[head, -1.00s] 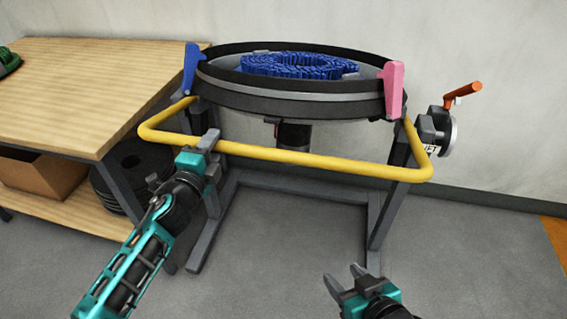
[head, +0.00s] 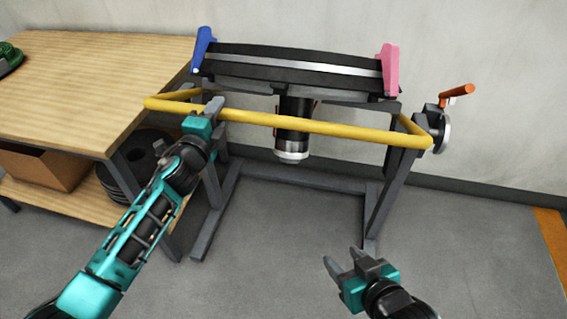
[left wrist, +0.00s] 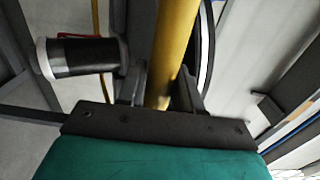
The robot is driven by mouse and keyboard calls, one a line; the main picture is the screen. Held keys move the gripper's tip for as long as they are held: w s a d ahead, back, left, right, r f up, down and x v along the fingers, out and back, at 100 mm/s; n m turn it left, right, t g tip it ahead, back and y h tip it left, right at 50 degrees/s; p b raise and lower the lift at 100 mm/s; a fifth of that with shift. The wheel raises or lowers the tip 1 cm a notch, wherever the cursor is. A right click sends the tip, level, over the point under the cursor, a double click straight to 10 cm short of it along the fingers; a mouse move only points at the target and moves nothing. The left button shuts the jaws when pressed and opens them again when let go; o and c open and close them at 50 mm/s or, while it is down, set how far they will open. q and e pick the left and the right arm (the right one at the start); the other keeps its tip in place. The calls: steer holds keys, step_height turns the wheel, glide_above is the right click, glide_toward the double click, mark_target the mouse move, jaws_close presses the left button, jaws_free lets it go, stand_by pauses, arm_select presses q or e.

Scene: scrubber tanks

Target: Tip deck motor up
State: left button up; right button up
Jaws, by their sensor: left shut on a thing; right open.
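The deck (head: 290,72), a dark round body with a grey band, is tilted on its grey stand so that its side faces me. The motor (head: 293,130), a black cylinder with a silver end, hangs under the deck; it also shows in the left wrist view (left wrist: 85,57). A yellow bar (head: 310,126) runs across the front of the deck. My left gripper (head: 212,106) is shut on the yellow bar near its left end; the bar lies between its fingers in the left wrist view (left wrist: 160,85). My right gripper (head: 345,265) is open and empty, low in front of the stand.
A blue clamp (head: 202,48) and a pink clamp (head: 389,70) sit at the deck's sides. An orange-handled crank (head: 456,91) is on the stand's right. A wooden workbench (head: 90,85) stands close at left, with a cardboard box (head: 45,168) below. Floor at right is clear.

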mark_target(231, 48)
arm_select(q)
steer(key=w+d+r+p, duration=0.1)
steer(key=w+r+p, duration=0.1)
steer(key=r, duration=0.3)
steer(key=shift+x, duration=0.9)
steer(key=shift+a+r, duration=0.1)
steer(key=shift+a, duration=0.05)
steer(key=w+r, duration=0.1)
steer(key=w+d+r, duration=0.1)
steer(key=w+r, duration=0.1)
steer(key=w+r+p, duration=0.1)
steer(key=w, duration=0.1)
steer(key=shift+d+r, duration=0.15)
steer(key=shift+d, duration=0.1)
steer(key=shift+w+d+r, duration=0.1)
steer(key=shift+w+r, duration=0.05)
steer(key=shift+w, duration=0.05)
